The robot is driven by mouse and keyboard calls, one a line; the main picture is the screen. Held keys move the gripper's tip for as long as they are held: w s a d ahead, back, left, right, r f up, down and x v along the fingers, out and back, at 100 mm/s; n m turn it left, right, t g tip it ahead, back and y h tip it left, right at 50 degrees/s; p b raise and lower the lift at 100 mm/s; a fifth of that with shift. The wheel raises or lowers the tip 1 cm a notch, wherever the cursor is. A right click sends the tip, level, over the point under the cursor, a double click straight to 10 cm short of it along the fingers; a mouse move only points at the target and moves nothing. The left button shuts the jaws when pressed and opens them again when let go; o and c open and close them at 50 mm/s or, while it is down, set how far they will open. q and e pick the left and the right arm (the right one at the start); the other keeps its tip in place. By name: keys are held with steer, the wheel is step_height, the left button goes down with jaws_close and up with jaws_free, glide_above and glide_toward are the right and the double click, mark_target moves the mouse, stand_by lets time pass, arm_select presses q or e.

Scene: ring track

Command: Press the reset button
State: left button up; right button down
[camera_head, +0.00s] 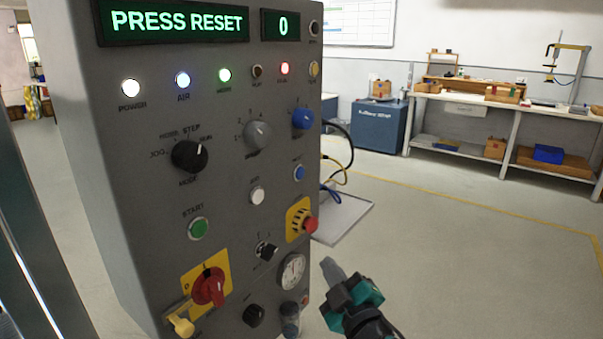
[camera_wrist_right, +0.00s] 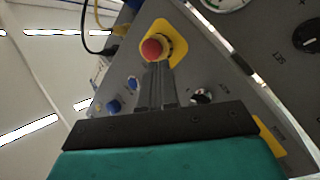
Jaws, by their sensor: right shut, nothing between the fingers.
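The grey control panel (camera_head: 130,150) shows "PRESS RESET" on its green-lettered display (camera_head: 180,20). A small blue button (camera_head: 299,173) sits on the right side of the panel, above the red emergency stop; its label is too small to read surely. It also shows in the right wrist view (camera_wrist_right: 132,83), left of the fingers. My right gripper (camera_head: 331,267) is shut and empty, low and right of the panel, below the blue button. In the right wrist view its fingers (camera_wrist_right: 157,75) appear just below the red stop button. My left gripper is out of view.
The red emergency stop (camera_head: 311,224) on its yellow plate juts out near my right gripper. A white button (camera_head: 257,195), a blue knob (camera_head: 303,118), a green start button (camera_head: 198,228) and a red rotary switch (camera_head: 209,287) are nearby. Floor to the right is clear.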

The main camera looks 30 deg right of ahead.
mark_target(300, 173)
steer(key=w+d+r+n+t+h, duration=0.1)
steer(key=d+r, duration=0.5)
steer(key=r, duration=0.7)
steer(key=n+t+h, duration=0.1)
steer(key=n+t, duration=0.1)
steer(key=shift+w+r+n+h, duration=0.15)
steer(key=shift+r+n+h, duration=0.25)
steer(key=w+a, duration=0.3)
steer(key=w, duration=0.5)
steer(key=shift+b, duration=0.3)
steer(key=shift+w+a, duration=0.15)
steer(key=shift+w, duration=0.05)
stand_by(0.7)
steer(key=shift+w+a, duration=0.15)
steer(key=shift+w, duration=0.15)
steer(key=shift+w+a+b, duration=0.15)
steer(key=shift+w+b, duration=0.15)
steer(key=shift+w, duration=0.05)
stand_by(0.7)
steer(key=shift+s, duration=0.15)
steer(key=shift+s+d, duration=0.35)
steer(key=shift+s, duration=0.25)
